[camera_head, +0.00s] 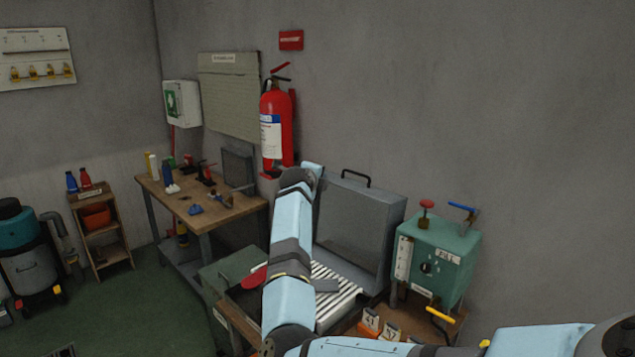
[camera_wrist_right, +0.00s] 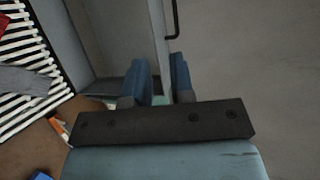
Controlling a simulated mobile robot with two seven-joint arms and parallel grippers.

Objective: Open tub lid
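The tub is a grey box with white slats (camera_head: 338,300) inside. Its flat grey lid (camera_head: 350,235) stands upright and open at the back, with a black handle (camera_head: 356,178) on its top edge. The lid edge (camera_wrist_right: 157,35) and handle (camera_wrist_right: 172,20) also show in the right wrist view. My right gripper (camera_wrist_right: 161,85) is at that edge, with a finger on each side of the pale strip. I cannot tell whether both fingers touch it. In the head view my right arm covers part of the tub and lid. My left gripper is out of view.
A green control box (camera_head: 437,258) stands close on the right of the lid. A wooden workbench (camera_head: 225,212) with tools is on the left, below a red fire extinguisher (camera_head: 277,125). The wall is close behind.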

